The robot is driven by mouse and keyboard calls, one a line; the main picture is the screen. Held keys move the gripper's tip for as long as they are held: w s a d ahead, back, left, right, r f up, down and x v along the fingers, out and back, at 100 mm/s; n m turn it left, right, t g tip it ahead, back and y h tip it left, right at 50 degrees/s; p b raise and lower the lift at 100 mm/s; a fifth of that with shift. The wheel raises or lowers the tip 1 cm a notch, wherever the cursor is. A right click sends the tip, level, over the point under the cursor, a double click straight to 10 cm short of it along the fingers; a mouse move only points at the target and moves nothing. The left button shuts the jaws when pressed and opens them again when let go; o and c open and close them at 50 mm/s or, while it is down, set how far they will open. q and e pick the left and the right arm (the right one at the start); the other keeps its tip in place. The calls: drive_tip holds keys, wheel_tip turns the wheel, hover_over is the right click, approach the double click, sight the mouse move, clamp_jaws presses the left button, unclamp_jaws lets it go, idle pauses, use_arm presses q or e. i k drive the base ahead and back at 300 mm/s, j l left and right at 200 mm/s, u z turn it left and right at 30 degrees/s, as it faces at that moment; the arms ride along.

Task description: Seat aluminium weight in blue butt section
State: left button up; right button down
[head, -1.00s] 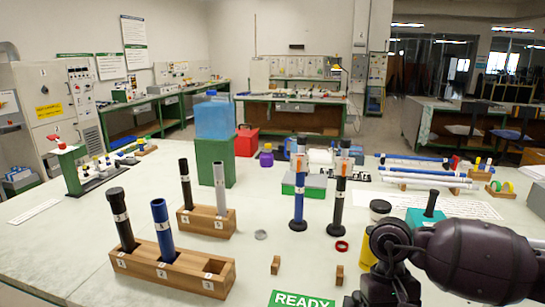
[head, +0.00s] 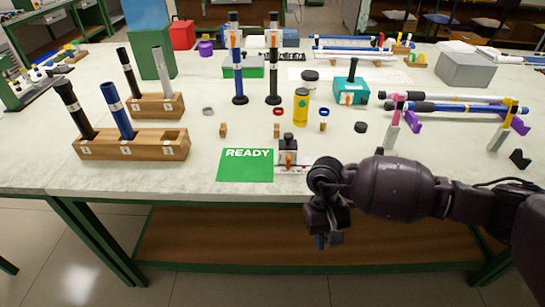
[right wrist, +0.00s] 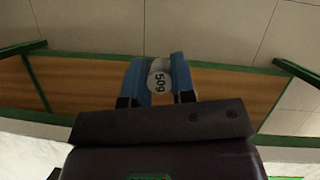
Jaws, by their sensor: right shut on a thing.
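The blue butt section (head: 117,108) is an open-topped blue tube. It leans slightly in the middle hole of the front wooden rack (head: 150,148), at the left of the table. My right gripper (head: 325,241) is in front of the table's near edge, well to the right of the rack. In the right wrist view its two blue fingers (right wrist: 158,92) are shut on a short pale metal cylinder, the aluminium weight (right wrist: 161,79), with a mark that reads like 50g on its end face. In the head view the weight cannot be made out. My left gripper is out of view.
A black tube (head: 76,110) stands beside the blue one; the rack's right hole is empty. A second rack (head: 155,106) with two tubes is behind. A green READY card (head: 245,166) and a small dark device (head: 288,155) lie between rack and gripper. Two rods on stands (head: 239,75) are farther back.

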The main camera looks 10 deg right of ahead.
sight(111, 94)
drive_tip(key=i+j, duration=0.1)
drive_tip(key=j, duration=0.35)
drive_tip(key=i+j, duration=0.1)
drive_tip(key=j, duration=0.35)
drive_tip(key=i+j, duration=0.15)
drive_tip(key=j, duration=0.3)
drive_tip(key=i+j, duration=0.1)
drive_tip(key=j, duration=0.35)
drive_tip(key=i+j, duration=0.1)
drive_tip(key=j, duration=0.35)
drive_tip(key=i+j, duration=0.1)
drive_tip(key=j, duration=0.35)
